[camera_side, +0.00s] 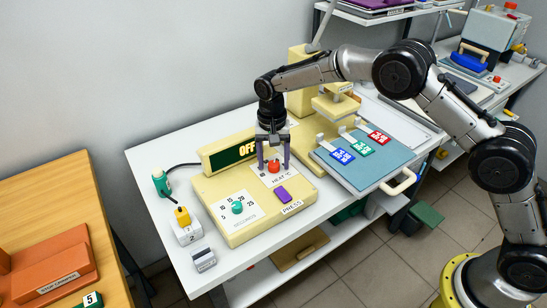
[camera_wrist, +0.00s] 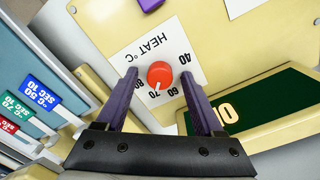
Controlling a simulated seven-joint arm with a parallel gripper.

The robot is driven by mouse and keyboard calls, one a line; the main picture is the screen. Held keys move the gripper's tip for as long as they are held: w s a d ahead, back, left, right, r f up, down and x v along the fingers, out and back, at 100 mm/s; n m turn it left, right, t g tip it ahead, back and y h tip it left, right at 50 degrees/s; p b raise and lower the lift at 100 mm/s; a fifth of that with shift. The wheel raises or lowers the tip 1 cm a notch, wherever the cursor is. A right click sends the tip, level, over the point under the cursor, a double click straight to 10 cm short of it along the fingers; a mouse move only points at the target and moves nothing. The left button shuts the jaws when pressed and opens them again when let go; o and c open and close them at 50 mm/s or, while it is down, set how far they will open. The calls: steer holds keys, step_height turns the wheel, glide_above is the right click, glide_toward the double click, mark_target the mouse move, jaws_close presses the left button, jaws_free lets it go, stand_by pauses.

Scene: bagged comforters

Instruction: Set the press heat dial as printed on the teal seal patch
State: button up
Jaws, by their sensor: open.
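The red heat dial (camera_side: 274,166) sits on a white "HEAT °C" card on the cream press panel (camera_side: 240,215). In the wrist view the dial (camera_wrist: 160,74) shows a white pointer mark near 70. My gripper (camera_side: 274,163) points down with its purple fingers open, one on each side of the dial; in the wrist view the gripper (camera_wrist: 159,76) shows a gap on both sides of it. The teal seal patch (camera_side: 361,148) lies between the blue and red patches on the blue-grey platen. In the wrist view the teal patch (camera_wrist: 20,109) appears to read 70 °C, 10 SEC.
A teal seconds dial (camera_side: 238,207) and a purple block (camera_side: 283,194) share the panel. The display (camera_side: 230,153) reads OFF. The blue patch (camera_side: 342,156) and red patch (camera_side: 377,138) flank the teal one. A yellow-topped block (camera_side: 185,222) stands left of the panel.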

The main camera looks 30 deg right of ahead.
mark_target(272, 163)
step_height(272, 163, up, 14)
steer(key=shift+a, duration=0.15)
stand_by(0.3)
steer(key=shift+w+f, duration=0.1)
